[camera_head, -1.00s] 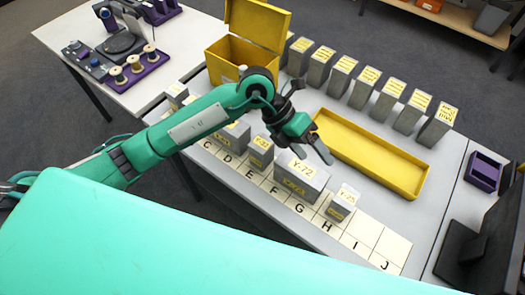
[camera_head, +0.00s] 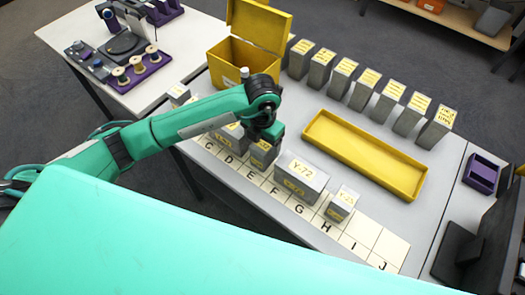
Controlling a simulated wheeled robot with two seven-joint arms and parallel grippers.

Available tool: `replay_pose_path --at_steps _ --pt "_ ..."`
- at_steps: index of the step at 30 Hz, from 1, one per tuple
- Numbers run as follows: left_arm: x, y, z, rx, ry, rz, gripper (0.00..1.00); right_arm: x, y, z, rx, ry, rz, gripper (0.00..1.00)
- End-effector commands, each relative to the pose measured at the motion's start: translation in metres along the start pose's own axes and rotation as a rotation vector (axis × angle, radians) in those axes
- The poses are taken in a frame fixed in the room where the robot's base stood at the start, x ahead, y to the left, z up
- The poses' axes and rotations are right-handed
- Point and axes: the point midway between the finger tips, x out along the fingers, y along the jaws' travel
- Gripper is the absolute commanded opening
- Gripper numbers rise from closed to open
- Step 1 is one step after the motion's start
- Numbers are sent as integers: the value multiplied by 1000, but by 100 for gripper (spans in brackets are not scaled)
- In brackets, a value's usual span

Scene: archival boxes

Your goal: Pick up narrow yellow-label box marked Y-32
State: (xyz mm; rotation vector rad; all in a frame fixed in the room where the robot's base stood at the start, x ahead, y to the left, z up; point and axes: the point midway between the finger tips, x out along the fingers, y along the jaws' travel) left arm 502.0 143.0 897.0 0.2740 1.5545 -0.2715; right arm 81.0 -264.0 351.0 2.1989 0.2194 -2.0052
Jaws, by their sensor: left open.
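A narrow grey box (camera_head: 262,157) with a yellow label stands in the front row near letter E. Its mark is too small and too covered to read surely. My left gripper (camera_head: 268,139) points down right at the top of this box and hides part of its top. It is open, and I cannot tell whether the fingers are beside the box or just above it. The wide box marked Y-72 (camera_head: 301,179) stands to its right. A small box (camera_head: 341,203), seemingly marked Y-25, stands further right. My right gripper is not in view.
Several tall grey boxes (camera_head: 368,90) stand in a row at the back. An empty yellow tray (camera_head: 400,190) lies in the middle right. An open yellow box (camera_head: 218,66) stands behind my arm. The lettered strip (camera_head: 375,240) is clear toward J.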

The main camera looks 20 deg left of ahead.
Motion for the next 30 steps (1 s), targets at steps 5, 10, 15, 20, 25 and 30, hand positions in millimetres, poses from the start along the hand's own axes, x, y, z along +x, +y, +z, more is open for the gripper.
replay_pose_path --at_steps 5,10,15,20,25,30 --pt "11 0 0 0 3 -1 76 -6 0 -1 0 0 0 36" --pt "36 0 1 -1 4 -2 76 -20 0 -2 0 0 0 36" --pt "54 0 2 1 -1 -2 76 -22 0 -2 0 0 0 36" --pt "57 0 2 1 -2 -1 76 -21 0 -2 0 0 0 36" --pt "57 0 2 1 -2 -1 61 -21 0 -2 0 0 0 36" --pt "57 0 2 1 -2 -1 27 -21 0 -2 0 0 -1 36"
